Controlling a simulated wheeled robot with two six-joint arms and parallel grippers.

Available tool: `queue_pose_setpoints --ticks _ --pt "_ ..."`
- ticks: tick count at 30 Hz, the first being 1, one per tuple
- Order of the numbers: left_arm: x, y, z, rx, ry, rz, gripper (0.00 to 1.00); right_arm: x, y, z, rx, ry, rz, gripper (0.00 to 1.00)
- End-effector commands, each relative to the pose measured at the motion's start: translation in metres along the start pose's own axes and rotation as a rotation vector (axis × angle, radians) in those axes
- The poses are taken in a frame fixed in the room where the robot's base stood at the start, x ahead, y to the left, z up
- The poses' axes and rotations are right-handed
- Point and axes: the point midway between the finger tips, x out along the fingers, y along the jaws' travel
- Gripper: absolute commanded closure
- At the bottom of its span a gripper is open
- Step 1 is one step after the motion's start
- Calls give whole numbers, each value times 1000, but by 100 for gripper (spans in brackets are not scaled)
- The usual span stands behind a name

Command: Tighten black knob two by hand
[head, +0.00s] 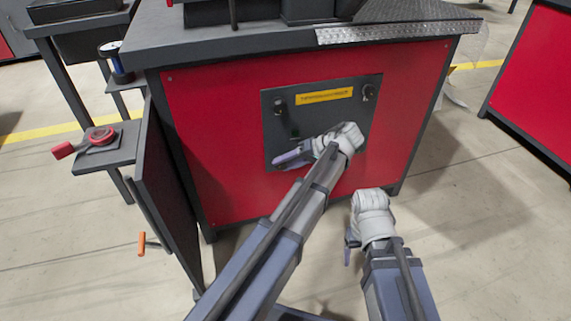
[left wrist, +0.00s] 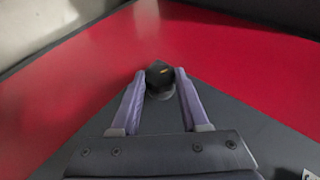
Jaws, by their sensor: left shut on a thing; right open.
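A dark grey panel (head: 318,92) with a yellow label (head: 324,96) is set in the red front of the machine. My left gripper (head: 280,162) is at the panel's lower left corner. In the left wrist view its two purple fingers (left wrist: 158,82) are closed on the sides of a black knob (left wrist: 158,70) near the panel corner. In the head view this knob is hidden by the gripper. Other dark knobs show at the panel's upper left (head: 279,107) and upper right (head: 368,92). My right gripper (head: 349,252) is open and empty, low in front of the machine.
A dark door (head: 165,190) stands open on the left, with an orange-handled item (head: 142,243) beside it. A small side shelf (head: 122,150) holds a red and black tool (head: 98,137). The dark worktop (head: 200,40) lies above the panel.

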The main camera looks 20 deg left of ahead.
Motion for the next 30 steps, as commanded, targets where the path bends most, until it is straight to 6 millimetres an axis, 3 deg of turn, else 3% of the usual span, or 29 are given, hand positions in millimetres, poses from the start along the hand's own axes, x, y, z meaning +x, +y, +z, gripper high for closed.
queue_pose_setpoints --ticks 2,3,11,22,30 --pt "0 0 1 0 -4 1 100 0 0 0 0 0 0 25" --pt "0 0 1 0 -4 1 54 0 0 0 0 0 0 25" --pt "0 0 1 0 -2 1 25 0 0 0 0 0 0 25" --pt "-5 -1 0 0 0 1 25 -4 0 0 0 0 0 25" --pt "-39 -3 -2 1 2 1 25 -27 3 1 0 0 0 25"
